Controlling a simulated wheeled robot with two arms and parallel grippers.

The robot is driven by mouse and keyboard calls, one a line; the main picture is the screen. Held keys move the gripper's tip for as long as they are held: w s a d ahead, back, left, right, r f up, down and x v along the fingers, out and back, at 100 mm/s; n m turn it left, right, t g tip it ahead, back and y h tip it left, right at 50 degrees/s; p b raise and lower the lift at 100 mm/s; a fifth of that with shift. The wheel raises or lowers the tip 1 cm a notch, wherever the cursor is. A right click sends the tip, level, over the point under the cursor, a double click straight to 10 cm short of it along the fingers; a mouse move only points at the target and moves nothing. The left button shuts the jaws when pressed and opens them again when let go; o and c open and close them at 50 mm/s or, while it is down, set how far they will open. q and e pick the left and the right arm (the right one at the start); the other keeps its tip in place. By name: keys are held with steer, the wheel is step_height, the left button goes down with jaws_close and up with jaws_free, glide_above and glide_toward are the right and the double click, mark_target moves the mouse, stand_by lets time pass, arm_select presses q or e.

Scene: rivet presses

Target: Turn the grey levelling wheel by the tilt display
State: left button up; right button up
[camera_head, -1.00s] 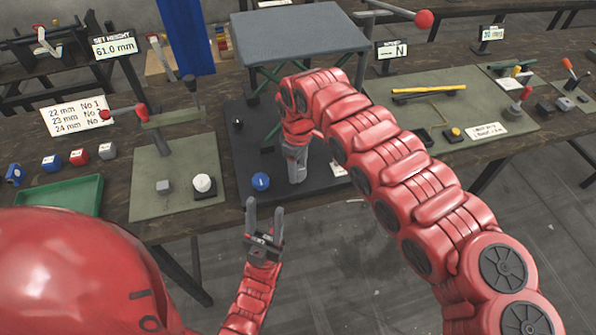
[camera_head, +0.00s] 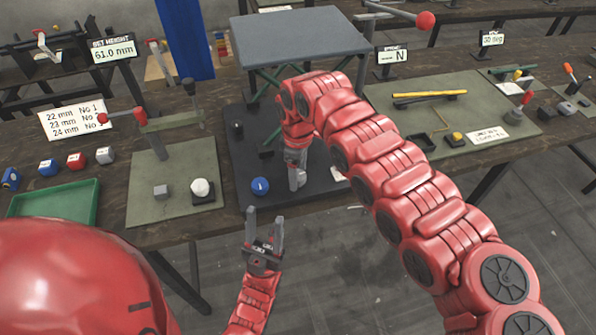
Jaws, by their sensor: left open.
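My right gripper (camera_head: 293,178) points down over the black base plate (camera_head: 236,160) of the lift table (camera_head: 298,35). A grey rounded part (camera_head: 302,179), which may be the grey levelling wheel, shows right beside its fingers. I cannot tell whether the fingers touch it or are closed on it. A blue knob (camera_head: 260,186) sits on the plate to the left of these fingers. I cannot make out a tilt display; a white label (camera_head: 338,173) lies to the right, partly behind my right arm. My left gripper (camera_head: 264,228) is open and empty, pointing up in front of the bench edge.
A small press with a red-knobbed lever (camera_head: 141,116) stands on a green mat (camera_head: 143,208) at left, beside a green tray (camera_head: 82,203). A "SET HEIGHT 61.0 mm" display (camera_head: 114,50) stands behind. Yellow-handled tools (camera_head: 430,97) lie on the right mat. Floor ahead is clear.

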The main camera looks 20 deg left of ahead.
steer(key=shift+o, duration=0.5)
steer(key=shift+r, duration=0.2)
step_height(320, 180, up, 17)
stand_by(0.5)
